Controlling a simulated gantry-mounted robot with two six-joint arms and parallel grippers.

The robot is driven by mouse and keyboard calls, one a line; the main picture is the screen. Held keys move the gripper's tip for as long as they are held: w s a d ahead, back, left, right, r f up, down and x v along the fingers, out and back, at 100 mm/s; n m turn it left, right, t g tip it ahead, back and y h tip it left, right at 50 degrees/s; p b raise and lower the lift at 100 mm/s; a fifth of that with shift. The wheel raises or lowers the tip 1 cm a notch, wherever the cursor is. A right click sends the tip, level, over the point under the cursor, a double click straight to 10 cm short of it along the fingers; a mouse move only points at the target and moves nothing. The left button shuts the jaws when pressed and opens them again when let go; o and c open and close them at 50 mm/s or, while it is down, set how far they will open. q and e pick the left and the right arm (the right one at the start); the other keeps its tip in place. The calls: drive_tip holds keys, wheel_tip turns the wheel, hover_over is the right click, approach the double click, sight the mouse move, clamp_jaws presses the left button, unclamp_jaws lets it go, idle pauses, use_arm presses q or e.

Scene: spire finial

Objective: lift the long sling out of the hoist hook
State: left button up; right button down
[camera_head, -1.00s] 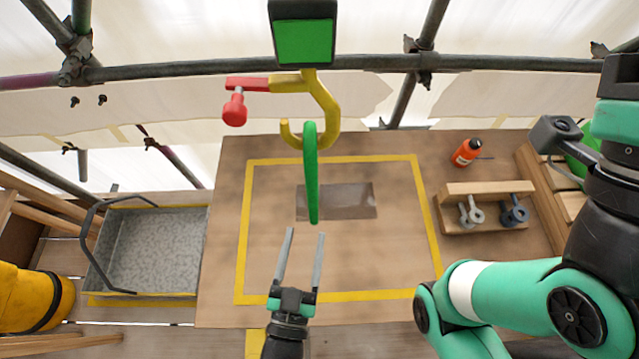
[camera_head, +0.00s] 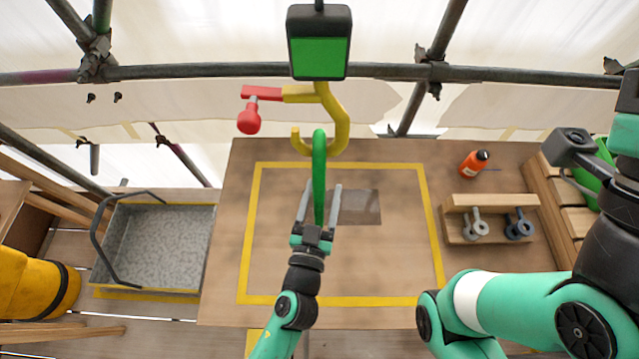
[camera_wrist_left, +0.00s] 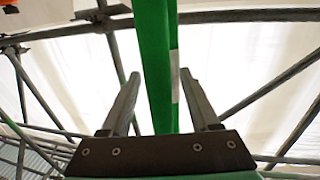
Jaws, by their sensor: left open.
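The long green sling (camera_head: 319,163) hangs in a narrow loop from the yellow hoist hook (camera_head: 341,125). My left gripper (camera_head: 322,187) is open, with one finger on each side of the sling's lower part. In the left wrist view the sling (camera_wrist_left: 154,50) runs up between the two open fingers (camera_wrist_left: 159,78), with a pale patch on its right strand. I cannot tell whether either finger touches it. The lower end of the sling is partly hidden by the gripper. My right arm shows at the right, but its gripper is not visible.
The bench (camera_head: 285,275) has a yellow outline. A grey tray (camera_head: 155,245) stands left, an orange bottle (camera_head: 473,164) and shackle rack (camera_head: 490,201) right.

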use_arm(q)
clamp_jaws()
idle(0.3)
idle(0.3)
wheel_tip(320, 180, up, 8)
drive_tip(key=p, duration=0.7)
drive_tip(key=a+f+p, duration=0.1)
drive_tip(key=a+p, duration=1.3)
drive_tip(key=a, duration=0.4)
drive_tip(key=shift+w, duration=0.1)
